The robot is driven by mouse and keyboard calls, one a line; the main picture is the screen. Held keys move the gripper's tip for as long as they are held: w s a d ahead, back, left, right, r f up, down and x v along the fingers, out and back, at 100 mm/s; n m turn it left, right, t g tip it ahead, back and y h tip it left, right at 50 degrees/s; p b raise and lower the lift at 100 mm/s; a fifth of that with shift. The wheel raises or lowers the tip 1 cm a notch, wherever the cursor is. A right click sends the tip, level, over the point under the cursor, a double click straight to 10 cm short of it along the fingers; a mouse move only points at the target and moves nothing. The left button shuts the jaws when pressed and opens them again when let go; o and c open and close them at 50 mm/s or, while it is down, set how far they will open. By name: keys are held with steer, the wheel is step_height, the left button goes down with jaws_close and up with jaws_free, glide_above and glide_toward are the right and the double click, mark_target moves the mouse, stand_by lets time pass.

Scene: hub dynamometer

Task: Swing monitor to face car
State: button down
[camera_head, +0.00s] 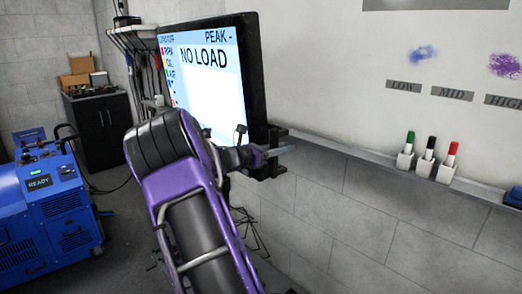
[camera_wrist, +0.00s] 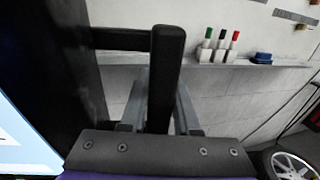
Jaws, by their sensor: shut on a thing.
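The monitor (camera_head: 212,85) is a thin black-framed screen in the head view, reading "NO LOAD" and "PEAK", its face turned toward the left. A black handle (camera_head: 272,171) sticks out from its right edge. In the wrist view the handle's upright bar (camera_wrist: 168,60) stands between my grey fingers, with the monitor's dark edge at the left. My gripper (camera_head: 280,151) is shut on this handle; it also shows in the wrist view (camera_wrist: 162,98). My arm hides the monitor's lower part. Of a car, only a wheel (camera_wrist: 291,165) may show at the wrist view's lower right.
A ledge (camera_head: 375,163) on the right wall holds green, black and red markers (camera_head: 429,155) and a blue eraser-like block (camera_head: 514,197). A blue machine (camera_head: 52,200) marked READY stands at left. A black cabinet (camera_head: 100,130) stands behind. Grey floor between them is mostly clear.

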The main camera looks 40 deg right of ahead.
steer(key=d, duration=0.6)
steer(key=shift+w+r+p, duration=0.1)
steer(key=shift+r+p, duration=0.1)
steer(key=shift+p, duration=0.1)
steer(key=shift+a, duration=0.1)
steer(key=c, duration=0.7)
jaws_free()
steer(key=shift+w+f, duration=0.1)
steer(key=shift+f, duration=0.05)
steer(key=shift+a, duration=0.1)
steer(key=a, duration=0.5)
steer(key=w+a, duration=0.1)
steer(key=a, duration=0.5)
steer(key=w+a, duration=0.1)
steer(key=a, duration=0.5)
steer(key=shift+w, duration=0.15)
